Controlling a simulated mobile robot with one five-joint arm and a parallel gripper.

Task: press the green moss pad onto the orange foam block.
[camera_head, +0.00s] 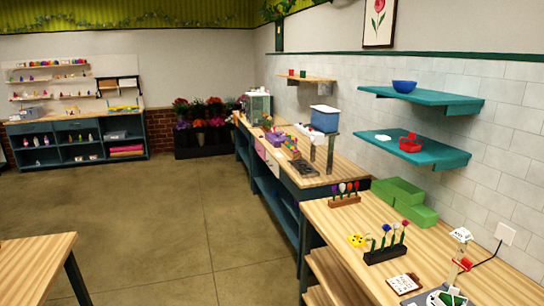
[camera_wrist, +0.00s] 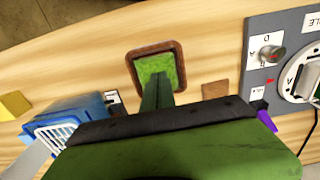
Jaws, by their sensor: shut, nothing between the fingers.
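In the wrist view, a mottled green pad (camera_wrist: 153,67), which looks like the moss pad, lies in a square brown frame (camera_wrist: 177,46) on the wooden table. My gripper (camera_wrist: 158,86) reaches in from the bottom, shut and empty, with its narrow green fingers over the near edge of the pad. I cannot tell whether they touch it. No clearly orange foam block shows. A yellow block (camera_wrist: 14,104) lies at the left edge of the wrist view. I cannot tell whether it is the foam block. My gripper is not in the head view.
In the wrist view, a blue container (camera_wrist: 75,118) stands left of my gripper. A small brown square (camera_wrist: 215,88) lies right of the pad. A grey panel with a knob (camera_wrist: 266,52) is at the right. In the head view, a wooden bench (camera_head: 330,222) is at the right.

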